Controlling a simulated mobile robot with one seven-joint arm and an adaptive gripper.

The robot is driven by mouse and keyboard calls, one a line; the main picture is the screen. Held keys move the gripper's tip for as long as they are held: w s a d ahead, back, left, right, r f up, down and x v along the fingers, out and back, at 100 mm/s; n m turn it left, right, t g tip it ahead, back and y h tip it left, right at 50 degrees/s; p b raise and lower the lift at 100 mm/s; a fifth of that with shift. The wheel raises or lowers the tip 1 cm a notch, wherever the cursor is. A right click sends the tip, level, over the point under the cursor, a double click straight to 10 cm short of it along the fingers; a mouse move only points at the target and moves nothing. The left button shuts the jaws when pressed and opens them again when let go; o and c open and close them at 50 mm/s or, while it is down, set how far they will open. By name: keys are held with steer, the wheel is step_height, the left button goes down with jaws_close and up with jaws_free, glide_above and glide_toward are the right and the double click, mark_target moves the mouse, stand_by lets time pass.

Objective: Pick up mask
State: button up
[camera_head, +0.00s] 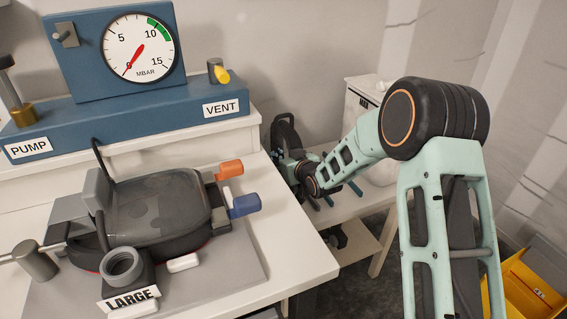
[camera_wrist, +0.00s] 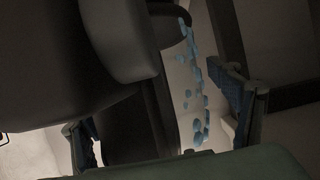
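A dark grey to black thing, which looks like the mask (camera_head: 284,132), stands on the small side table near the wall in the head view. Its shape is partly hidden by my wrist. My gripper (camera_head: 341,192) is low beside it, over the table. In the wrist view the dark thing (camera_wrist: 60,60) fills the upper left, very close to the camera. The fingers of my gripper (camera_wrist: 160,125) are spread, one at the lower left and one at the right. A dark part of the thing lies between them. I cannot tell whether either finger touches it.
The pale side table (camera_head: 345,208) has a lower shelf. Several small blue pieces (camera_wrist: 196,95) show behind the dark thing. A white bench (camera_head: 290,245) with a LARGE-labelled grey device (camera_head: 160,205) and a blue gauge unit (camera_head: 110,60) is left. A yellow bin (camera_head: 525,290) is lower right.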

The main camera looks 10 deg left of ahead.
steer(key=c, duration=1.5)
steer(key=shift+r, duration=0.1)
steer(key=shift+c, duration=0.6)
